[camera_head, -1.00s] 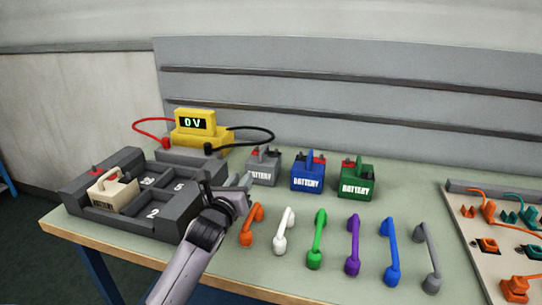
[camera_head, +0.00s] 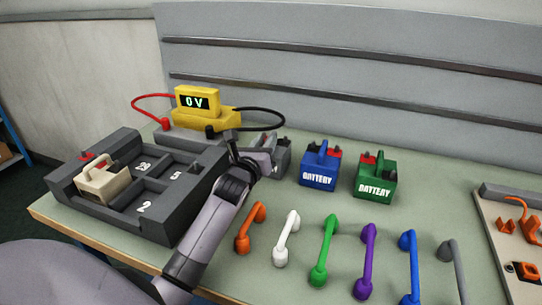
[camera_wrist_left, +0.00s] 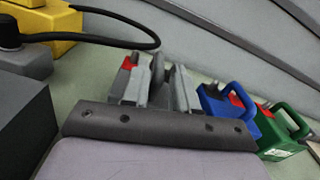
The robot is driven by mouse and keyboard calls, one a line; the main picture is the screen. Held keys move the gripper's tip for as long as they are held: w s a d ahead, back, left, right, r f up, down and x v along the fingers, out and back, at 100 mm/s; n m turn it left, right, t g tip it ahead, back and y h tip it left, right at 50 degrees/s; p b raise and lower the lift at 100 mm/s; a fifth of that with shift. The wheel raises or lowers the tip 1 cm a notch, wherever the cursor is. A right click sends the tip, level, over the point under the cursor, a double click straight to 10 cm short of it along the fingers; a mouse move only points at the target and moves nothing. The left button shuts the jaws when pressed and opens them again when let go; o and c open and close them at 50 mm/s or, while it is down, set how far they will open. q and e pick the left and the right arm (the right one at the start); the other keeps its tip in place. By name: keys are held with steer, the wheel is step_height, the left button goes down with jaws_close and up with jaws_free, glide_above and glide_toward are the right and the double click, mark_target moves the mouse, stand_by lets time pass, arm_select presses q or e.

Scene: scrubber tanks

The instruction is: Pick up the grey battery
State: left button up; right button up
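The grey battery (camera_head: 283,160) stands on the green table, partly hidden behind my left gripper (camera_head: 252,155) in the head view. In the left wrist view, my left gripper (camera_wrist_left: 156,90) has its two fingers spread apart. The grey battery's upright handle (camera_wrist_left: 158,70) shows between them, with clear gaps beside it. The battery's lower body is hidden behind the gripper, and I cannot tell whether the fingers touch it. My right gripper is not in view.
A blue battery (camera_head: 320,168) and a green battery (camera_head: 375,182) stand right of the grey one. A yellow meter (camera_head: 205,112) reading 0 V stands behind. A dark tray (camera_head: 190,205) holding a beige battery (camera_head: 102,182) is at left. Several coloured handles line the front.

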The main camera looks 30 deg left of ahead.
arm_select(q)
steer(key=shift+f+x, duration=0.1)
steer(key=shift+x, duration=1.1)
steer(key=shift+f+x, duration=0.15)
steer(key=shift+x, duration=1)
jaws_close()
steer(key=shift+d, duration=0.1)
steer(key=shift+w+r, duration=0.1)
steer(key=shift+r, duration=0.3)
